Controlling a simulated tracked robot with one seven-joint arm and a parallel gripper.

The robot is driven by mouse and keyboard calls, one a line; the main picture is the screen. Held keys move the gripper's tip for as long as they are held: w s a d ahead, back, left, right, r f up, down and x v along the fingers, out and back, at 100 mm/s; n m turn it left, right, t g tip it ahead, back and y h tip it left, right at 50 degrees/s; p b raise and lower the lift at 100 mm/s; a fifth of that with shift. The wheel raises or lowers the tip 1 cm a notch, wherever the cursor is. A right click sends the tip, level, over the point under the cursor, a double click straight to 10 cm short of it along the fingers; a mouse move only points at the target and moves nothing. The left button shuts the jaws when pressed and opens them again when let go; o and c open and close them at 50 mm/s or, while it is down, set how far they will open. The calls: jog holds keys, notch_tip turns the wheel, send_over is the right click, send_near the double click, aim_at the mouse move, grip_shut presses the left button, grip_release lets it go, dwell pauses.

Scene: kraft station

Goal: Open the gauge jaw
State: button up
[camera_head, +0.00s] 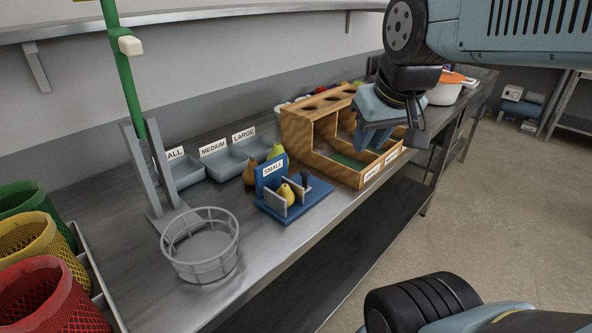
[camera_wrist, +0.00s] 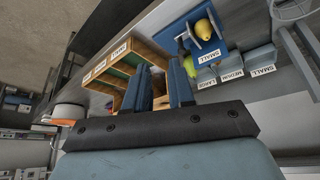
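The gauge (camera_head: 318,193) is a blue stand with an upright plate labelled SMALL, light grey jaw plates and a small dark knob (camera_head: 306,178). A yellow pear (camera_head: 286,194) sits between the jaw plates; whether both touch it I cannot tell. In the wrist view the gauge (camera_wrist: 193,53) and the yellow pear (camera_wrist: 203,29) show at the top, beyond my fingers. My gripper (camera_head: 372,143) hangs above the wooden box, to the right of the gauge and apart from it. In the wrist view its two blue fingers (camera_wrist: 160,88) are apart with nothing held between them.
The wooden box (camera_head: 297,130) stands right of the gauge. A brown pear (camera_head: 249,173) and a green pear (camera_head: 276,151) are behind the gauge. Grey labelled trays (camera_head: 222,165) line the back. A wire basket (camera_head: 199,246) stands to the left, with bare bench before the gauge.

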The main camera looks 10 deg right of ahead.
jog(key=o, duration=0.5)
jog(key=w+n+g, duration=0.1)
jog(key=w+n, duration=0.1)
jog(key=w, duration=0.1)
jog(key=w+a+n+g, duration=0.1)
jog(key=w+n, duration=0.2)
jog(key=w, duration=0.1)
jog(key=w+a+n, duration=0.1)
jog(key=w+n, duration=0.1)
jog(key=w, duration=0.1)
jog(key=shift+w+a+f+n+g, duration=0.1)
jog(key=shift+w+f+n+g, duration=0.05)
jog(key=shift+w+n+g, duration=0.25)
jog(key=n+g, duration=0.3)
jog(key=n, duration=0.4)
send_over(305, 171)
notch_tip(305, 171, down, 4)
notch_tip(305, 171, down, 14)
jog(key=shift+w+f, duration=0.1)
grip_shut()
